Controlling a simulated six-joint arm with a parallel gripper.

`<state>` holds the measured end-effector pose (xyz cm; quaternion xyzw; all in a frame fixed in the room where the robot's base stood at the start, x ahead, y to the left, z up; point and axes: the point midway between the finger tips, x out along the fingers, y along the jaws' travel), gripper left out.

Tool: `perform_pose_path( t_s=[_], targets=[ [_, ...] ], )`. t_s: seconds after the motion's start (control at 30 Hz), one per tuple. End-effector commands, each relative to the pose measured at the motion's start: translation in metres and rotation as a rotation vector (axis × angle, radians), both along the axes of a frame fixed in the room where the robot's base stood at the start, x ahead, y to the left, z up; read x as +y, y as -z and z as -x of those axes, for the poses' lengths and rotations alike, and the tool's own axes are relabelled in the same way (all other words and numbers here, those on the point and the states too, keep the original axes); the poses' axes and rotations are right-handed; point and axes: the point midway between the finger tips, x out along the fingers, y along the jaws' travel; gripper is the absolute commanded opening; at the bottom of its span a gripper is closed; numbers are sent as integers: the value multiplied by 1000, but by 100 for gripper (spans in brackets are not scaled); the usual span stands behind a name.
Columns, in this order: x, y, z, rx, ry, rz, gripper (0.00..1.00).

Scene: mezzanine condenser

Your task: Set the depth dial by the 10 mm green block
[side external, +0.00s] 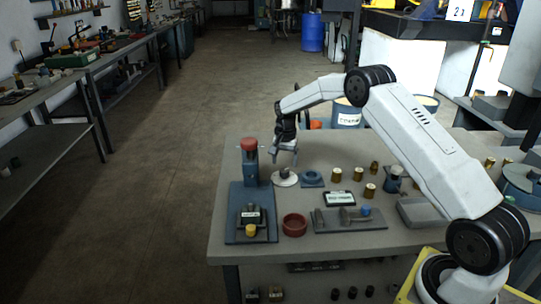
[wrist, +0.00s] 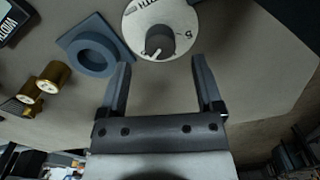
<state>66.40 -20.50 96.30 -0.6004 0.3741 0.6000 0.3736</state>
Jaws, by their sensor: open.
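The depth dial (side external: 285,178) is a pale disc with a dark knob, lying on the grey table. In the wrist view the dial (wrist: 140,20) shows printed lettering, a "5" at right and a pale pointer mark on its knob (wrist: 159,40). My gripper (side external: 285,157) is above the dial, with its fingers pointing down. In the wrist view my gripper (wrist: 162,66) is open, with nothing between its fingers, and the knob shows just beyond the fingertips. I cannot make out the 10 mm green block for certain in either view.
A blue ring fixture (side external: 312,178) lies beside the dial, with brass cylinders (side external: 369,190) farther right. A red-topped blue post (side external: 249,160) stands left of the dial. A red bowl (side external: 295,225) and a grey tray (side external: 335,225) with a small blue piece (side external: 365,210) are nearer the front.

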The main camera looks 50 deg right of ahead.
Motion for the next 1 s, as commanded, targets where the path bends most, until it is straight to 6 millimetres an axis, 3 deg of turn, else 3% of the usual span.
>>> perform_pose_path(
  t_s=[0.3,0.7,0.77,0.97,1.0],
  targets=[
    [0,34,0,0,0,1,84],
    [0,40,0,-2,0,1,84],
    [0,40,0,-2,0,1,69],
    [0,40,0,-2,0,1,5],
    [0,40,0,-2,0,1,0]
  ],
)
